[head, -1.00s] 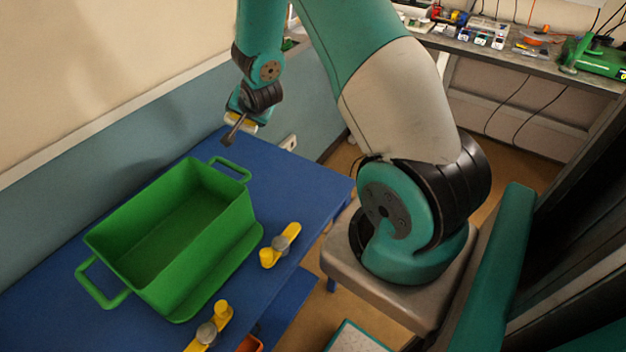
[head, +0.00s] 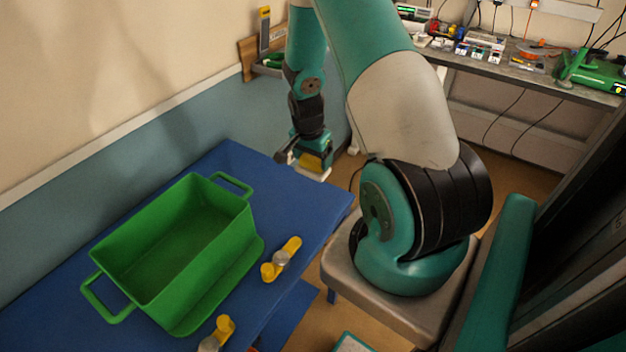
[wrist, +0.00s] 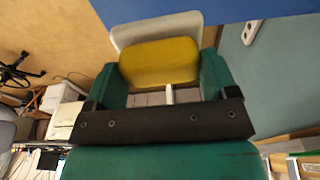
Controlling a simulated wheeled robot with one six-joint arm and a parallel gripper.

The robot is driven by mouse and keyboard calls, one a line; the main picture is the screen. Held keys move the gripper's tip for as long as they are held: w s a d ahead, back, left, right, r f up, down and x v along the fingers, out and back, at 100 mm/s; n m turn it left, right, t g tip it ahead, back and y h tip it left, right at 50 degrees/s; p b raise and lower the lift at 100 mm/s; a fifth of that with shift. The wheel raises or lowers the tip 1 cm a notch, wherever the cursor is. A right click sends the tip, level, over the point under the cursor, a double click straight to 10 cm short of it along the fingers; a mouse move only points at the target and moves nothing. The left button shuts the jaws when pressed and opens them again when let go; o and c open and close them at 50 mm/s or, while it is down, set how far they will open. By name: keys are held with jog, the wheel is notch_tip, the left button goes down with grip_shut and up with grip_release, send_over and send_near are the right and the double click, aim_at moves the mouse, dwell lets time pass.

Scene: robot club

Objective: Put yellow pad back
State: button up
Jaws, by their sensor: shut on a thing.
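My gripper (head: 305,163) hangs over the far right end of the blue table in the head view. It is shut on the yellow pad (head: 311,161), which has a pale white part along its lower edge. In the wrist view the yellow pad (wrist: 160,63) sits between the two green fingers of my gripper (wrist: 160,82), with the white part behind it. The fingers hide the pad's sides. I cannot tell whether the pad touches the table.
A green crate (head: 247,212) with two handles, its inside empty where visible, stands on the blue table (head: 310,215). Yellow turn-latches (head: 281,259) lie along its right side. A wall board with a small tray (head: 268,68) is behind my arm. A cluttered bench (head: 540,75) stands at the back right.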

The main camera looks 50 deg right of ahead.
notch_tip(320, 180, down, 10)
jog(key=shift+r+p, duration=0.15)
jog(key=shift+p, duration=0.75)
jog(key=o, duration=1)
jog(key=shift+c, duration=0.2)
jog(key=shift+r, duration=0.1)
jog(key=r+b, duration=0.1)
jog(key=r, duration=0.3)
jog(key=a+r+b, duration=0.1)
jog(key=r, duration=0.2)
jog(key=a+r+b, duration=0.1)
jog(key=r, duration=0.3)
jog(key=shift+r, duration=0.35)
jog(key=w+a+r+n+t+y, duration=0.1)
jog(key=a+r+n+y, duration=0.1)
jog(key=a+r+n, duration=0.6)
jog(key=a+r+n+y, duration=0.1)
jog(key=a+r+n, duration=0.2)
jog(key=a+r, duration=0.7)
jog(key=s+a+r+n+y, duration=0.1)
jog(key=s+a+r+n, duration=0.1)
jog(key=s+a+n, duration=0.2)
jog(key=s+a+r+n+y, duration=0.1)
jog(key=s+a+r+n, duration=0.1)
jog(key=s+a+n, duration=0.3)
jog(key=s+a+r+n+g+y, duration=0.1)
jog(key=s+a+r+n, duration=0.2)
jog(key=s+a, duration=0.4)
jog(key=shift+a+n, duration=0.7)
jog(key=shift+a, duration=0.35)
